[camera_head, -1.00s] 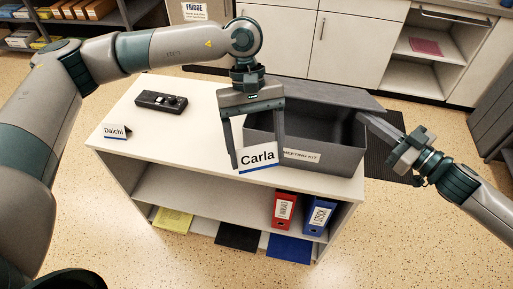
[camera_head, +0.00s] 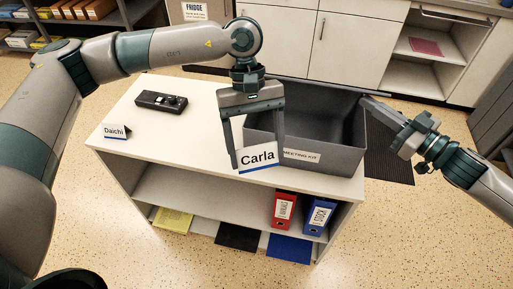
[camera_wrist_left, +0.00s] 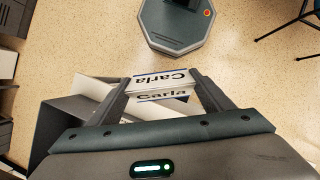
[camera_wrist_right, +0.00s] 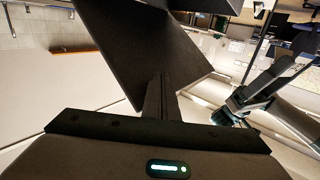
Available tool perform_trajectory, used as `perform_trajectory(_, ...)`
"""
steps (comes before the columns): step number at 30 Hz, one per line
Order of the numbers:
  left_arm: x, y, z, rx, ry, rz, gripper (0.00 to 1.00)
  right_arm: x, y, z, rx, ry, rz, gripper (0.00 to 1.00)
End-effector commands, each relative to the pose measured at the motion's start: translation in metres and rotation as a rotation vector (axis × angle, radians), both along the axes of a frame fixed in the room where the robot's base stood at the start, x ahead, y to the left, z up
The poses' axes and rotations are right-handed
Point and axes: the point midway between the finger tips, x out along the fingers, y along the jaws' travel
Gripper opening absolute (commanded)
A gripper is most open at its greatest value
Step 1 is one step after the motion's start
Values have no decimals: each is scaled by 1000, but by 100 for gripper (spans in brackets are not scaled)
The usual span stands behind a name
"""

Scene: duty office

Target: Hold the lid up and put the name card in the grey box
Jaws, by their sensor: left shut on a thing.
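The white name card "Carla" (camera_head: 257,158) is between the fingers of my left gripper (camera_head: 258,148), in front of the left part of the grey box. It also shows in the left wrist view (camera_wrist_left: 162,80). The open grey box (camera_head: 345,163), labelled "MEETING KIT", stands on the right of the white cabinet top; part of its inside is hidden behind my left gripper. Its lid (camera_head: 335,85) stands raised at the back, seen nearly edge-on. My right gripper (camera_head: 366,101) has its fingers together at the lid's right end; the right wrist view shows them against a dark panel (camera_wrist_right: 150,50).
A second card, "Daichi" (camera_head: 116,132), and a black device (camera_head: 161,101) are on the left of the cabinet top (camera_head: 190,125). Red (camera_head: 283,210) and blue (camera_head: 319,216) binders stand on the shelf below. White cupboards (camera_head: 350,45) are behind.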

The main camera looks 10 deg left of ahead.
Motion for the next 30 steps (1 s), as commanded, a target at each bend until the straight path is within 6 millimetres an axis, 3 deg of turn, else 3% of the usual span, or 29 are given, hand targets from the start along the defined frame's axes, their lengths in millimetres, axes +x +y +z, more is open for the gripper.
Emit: perform_trajectory(30, 0, 0, 0, 0, 0, 0, 53, 27, 0, 28, -1, -1, -1, 0)
